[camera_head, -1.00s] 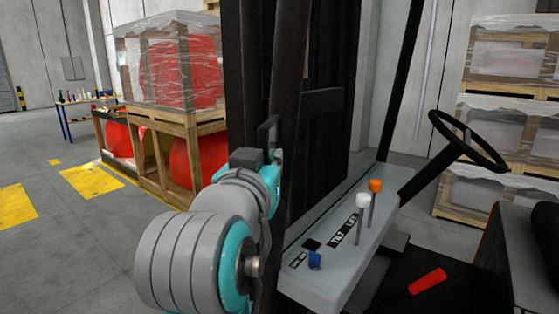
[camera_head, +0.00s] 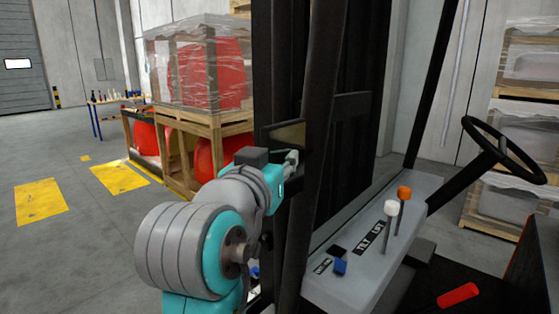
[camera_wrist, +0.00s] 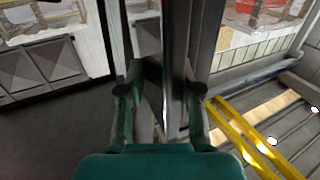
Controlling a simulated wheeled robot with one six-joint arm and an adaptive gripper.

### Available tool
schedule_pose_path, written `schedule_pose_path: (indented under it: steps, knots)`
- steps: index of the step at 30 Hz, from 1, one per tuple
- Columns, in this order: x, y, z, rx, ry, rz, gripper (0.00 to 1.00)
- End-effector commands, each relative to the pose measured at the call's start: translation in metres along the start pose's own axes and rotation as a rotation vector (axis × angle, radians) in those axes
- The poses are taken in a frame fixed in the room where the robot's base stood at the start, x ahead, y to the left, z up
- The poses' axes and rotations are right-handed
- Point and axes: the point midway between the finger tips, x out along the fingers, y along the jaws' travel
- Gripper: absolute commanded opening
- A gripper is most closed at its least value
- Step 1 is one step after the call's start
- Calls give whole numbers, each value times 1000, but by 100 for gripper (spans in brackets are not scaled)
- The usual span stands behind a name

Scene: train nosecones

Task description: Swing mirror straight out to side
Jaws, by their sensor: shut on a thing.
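The mirror (camera_head: 287,135) is a small dark-framed plate with a brownish reflecting face, beside the black front post (camera_head: 318,120) of the forklift. Its face shows at a slant in the head view. My gripper (camera_head: 291,160) is at the mirror's lower edge, reaching in from the left, and is shut on it. In the wrist view the two fingers of my gripper (camera_wrist: 160,98) stand on either side of narrow upright dark and grey parts. I cannot clearly tell mirror from post there, and the exact contact is hidden.
The forklift's grey console (camera_head: 365,265) with levers and its steering wheel (camera_head: 503,150) lie right of the post. A wrapped wooden crate (camera_head: 205,75) with red parts stands behind my arm. Open floor with yellow markings (camera_head: 40,200) is at the left.

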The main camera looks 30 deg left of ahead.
Motion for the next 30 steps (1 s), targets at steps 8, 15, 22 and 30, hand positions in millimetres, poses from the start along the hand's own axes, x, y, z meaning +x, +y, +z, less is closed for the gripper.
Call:
schedule_pose_path:
  steps: [8, 15, 22, 30]
  knots:
    - [1, -5, 0, -2, 1, -13, 0]
    - [0, -4, 0, -1, 0, -9, 41]
    - [0, -2, 0, -1, 0, -6, 41]
    - [-8, -2, 0, 0, 1, -7, 41]
